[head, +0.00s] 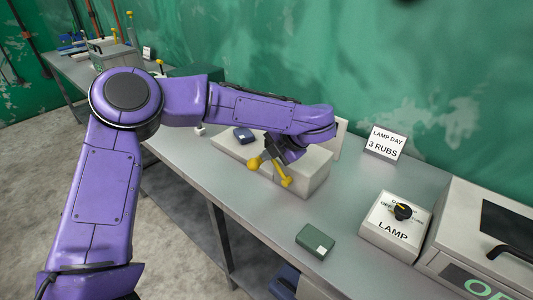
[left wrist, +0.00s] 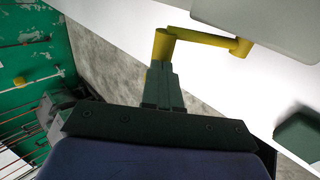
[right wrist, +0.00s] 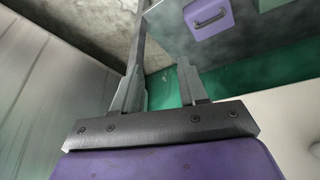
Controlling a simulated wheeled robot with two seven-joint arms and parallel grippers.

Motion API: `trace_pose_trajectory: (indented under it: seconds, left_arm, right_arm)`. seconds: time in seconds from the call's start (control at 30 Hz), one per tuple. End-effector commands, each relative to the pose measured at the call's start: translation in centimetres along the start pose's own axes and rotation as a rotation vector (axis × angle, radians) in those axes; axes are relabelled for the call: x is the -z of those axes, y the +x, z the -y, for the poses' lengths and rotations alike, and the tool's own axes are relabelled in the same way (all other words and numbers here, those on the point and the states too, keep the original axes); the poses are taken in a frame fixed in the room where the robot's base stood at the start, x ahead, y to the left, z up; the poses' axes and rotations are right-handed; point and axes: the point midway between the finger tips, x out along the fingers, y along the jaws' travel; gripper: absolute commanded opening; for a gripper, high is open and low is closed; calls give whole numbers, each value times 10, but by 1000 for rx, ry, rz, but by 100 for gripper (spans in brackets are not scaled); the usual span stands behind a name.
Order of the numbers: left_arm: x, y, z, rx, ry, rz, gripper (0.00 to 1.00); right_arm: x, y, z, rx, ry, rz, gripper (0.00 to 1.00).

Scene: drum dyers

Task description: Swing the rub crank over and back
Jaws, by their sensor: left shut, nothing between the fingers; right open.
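The rub crank (head: 285,179) is yellow, on the front side of a pale box (head: 313,172) on the bench; part of it is behind my gripper. In the left wrist view the crank (left wrist: 205,38) shows as a thick upright end and a bar running right to a second knob. My left gripper (left wrist: 162,68) is shut and empty, its fingertips right at the thick end; whether they touch it I cannot tell. My right gripper (right wrist: 158,80) is open and empty in the right wrist view, and is outside the head view.
A green block (head: 315,241) lies near the bench's front edge. A lamp switch box (head: 394,224), a "3 RUBS" sign (head: 385,142) and a grey machine (head: 480,240) stand to the right. A dark blue item (head: 244,134) sits behind the arm. Bare bench (head: 345,205) lies between.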

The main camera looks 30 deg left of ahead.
Motion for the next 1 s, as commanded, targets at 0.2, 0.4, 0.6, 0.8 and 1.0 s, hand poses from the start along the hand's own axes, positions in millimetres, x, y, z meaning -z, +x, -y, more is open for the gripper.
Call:
trace_pose_trajectory:
  seconds: [0.2,0.4,0.6,0.8,1.0]
  left_arm:
    - [1,-14,-6,-1,-2,-1,0]
    - [0,-57,-6,-5,-7,1,0]
    - [0,-109,-12,-4,-7,-1,0]
    - [0,-136,-16,-2,-5,-4,0]
    - [1,-139,-16,-1,-5,-5,0]
  right_arm:
    - [5,-12,-1,0,0,0,43]
    - [9,-21,-2,1,0,-1,43]
    - [4,-11,-1,0,0,0,43]
    - [4,-9,-1,0,0,0,43]
    - [4,-10,-1,0,0,0,43]
